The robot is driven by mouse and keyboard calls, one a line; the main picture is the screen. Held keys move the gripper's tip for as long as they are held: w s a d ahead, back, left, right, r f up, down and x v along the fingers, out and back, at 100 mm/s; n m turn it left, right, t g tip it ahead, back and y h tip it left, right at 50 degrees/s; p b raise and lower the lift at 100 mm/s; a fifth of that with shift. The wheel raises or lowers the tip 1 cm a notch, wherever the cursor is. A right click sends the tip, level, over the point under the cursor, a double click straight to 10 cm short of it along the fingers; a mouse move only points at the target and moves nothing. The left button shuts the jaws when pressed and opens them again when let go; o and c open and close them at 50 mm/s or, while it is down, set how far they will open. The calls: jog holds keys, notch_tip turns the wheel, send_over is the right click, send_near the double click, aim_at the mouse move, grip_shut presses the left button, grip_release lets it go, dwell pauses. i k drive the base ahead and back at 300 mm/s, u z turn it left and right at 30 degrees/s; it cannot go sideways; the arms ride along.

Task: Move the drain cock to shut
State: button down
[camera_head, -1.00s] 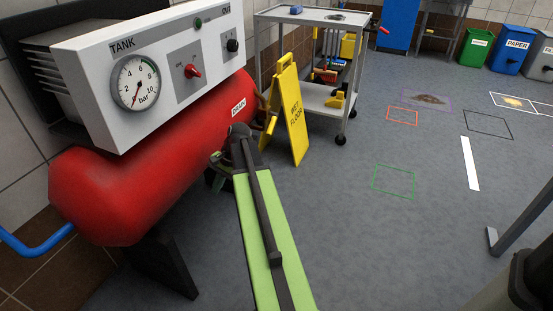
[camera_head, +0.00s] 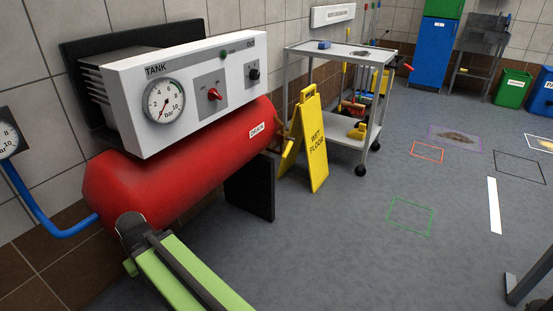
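The red tank (camera_head: 160,185) lies under a white control panel, with a DRAIN label (camera_head: 257,131) near its right end. A small yellow piece (camera_head: 281,130) shows just past that end; I cannot tell whether it is the drain cock's handle or part of the floor sign behind. The cock's setting cannot be read. My green arm reaches up from the bottom, and its dark joint covers the tank's lower left. My gripper is hidden beyond the arm, and I see no contact with the drain end.
The white panel (camera_head: 200,88) carries a gauge (camera_head: 164,100) and a red knob (camera_head: 214,94). A yellow wet-floor sign (camera_head: 314,145) stands right of the tank, before a grey trolley (camera_head: 345,140). A blue pipe (camera_head: 45,222) runs at left.

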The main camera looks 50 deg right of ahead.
aim_at(290, 139)
jog(key=u, duration=0.15)
jog(key=k, duration=1.25)
jog(key=z, duration=0.45)
jog(key=i, duration=2.5)
